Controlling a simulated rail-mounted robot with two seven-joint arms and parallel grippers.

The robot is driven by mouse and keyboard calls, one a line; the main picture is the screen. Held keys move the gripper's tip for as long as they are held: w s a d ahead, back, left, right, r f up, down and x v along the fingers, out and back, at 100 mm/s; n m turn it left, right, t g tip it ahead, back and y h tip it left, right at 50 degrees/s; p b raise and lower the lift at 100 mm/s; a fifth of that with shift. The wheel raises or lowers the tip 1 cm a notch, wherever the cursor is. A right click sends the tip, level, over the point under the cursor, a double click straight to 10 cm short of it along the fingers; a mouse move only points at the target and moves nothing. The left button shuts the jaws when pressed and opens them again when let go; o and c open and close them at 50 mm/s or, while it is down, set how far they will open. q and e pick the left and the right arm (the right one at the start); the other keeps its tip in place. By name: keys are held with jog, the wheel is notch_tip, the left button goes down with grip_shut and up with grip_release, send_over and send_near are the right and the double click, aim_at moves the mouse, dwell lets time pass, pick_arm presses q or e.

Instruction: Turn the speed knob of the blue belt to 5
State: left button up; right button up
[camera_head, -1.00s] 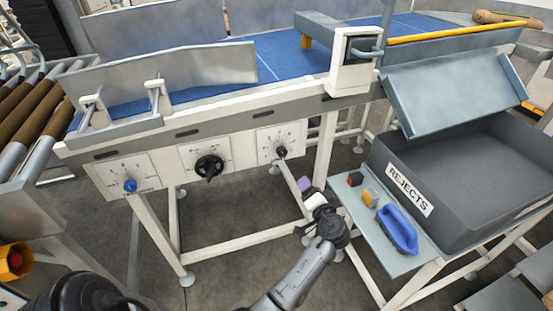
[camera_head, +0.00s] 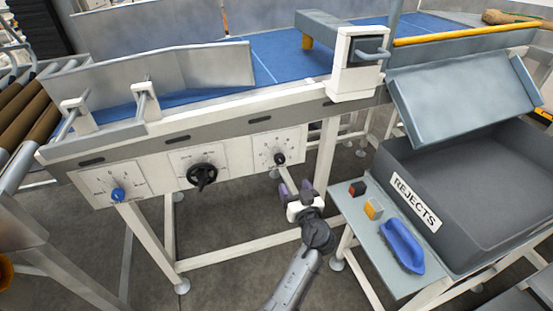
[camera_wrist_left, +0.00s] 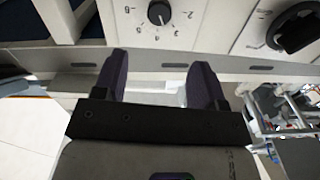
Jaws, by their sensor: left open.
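The blue belt (camera_head: 276,58) runs across the back, with a white control panel (camera_head: 232,159) on its frame. The panel carries a blue knob (camera_head: 118,195) at left, a large black knob (camera_head: 202,175) in the middle and a small black knob (camera_head: 280,159) at right. In the left wrist view the small black knob (camera_wrist_left: 159,13) sits on a numbered dial, partly cut off by the top edge. I cannot read its setting surely. My left gripper (camera_head: 295,188) is open and empty, just below the small knob and apart from it; its fingers (camera_wrist_left: 160,65) show spread.
At right a side shelf (camera_head: 365,238) holds a red-and-black block (camera_head: 357,188), an orange block (camera_head: 373,209) and a blue-handled item (camera_head: 402,246). Behind it stands the grey REJECTS bin (camera_head: 460,205). A frame leg (camera_head: 326,150) stands right of the panel. Open floor lies below the panel.

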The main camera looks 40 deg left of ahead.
aim_at(281, 160)
pick_arm(q)
jog(key=b+x, duration=0.2)
jog(key=x, duration=1)
jog(key=shift+x, duration=0.9)
pick_arm(e)
jog(key=shift+x, duration=1.25)
pick_arm(q)
jog(key=shift+c, duration=0.4)
jog(key=c, duration=0.8)
jog(key=shift+c, duration=0.2)
pick_arm(e)
jog(key=shift+a, duration=0.1)
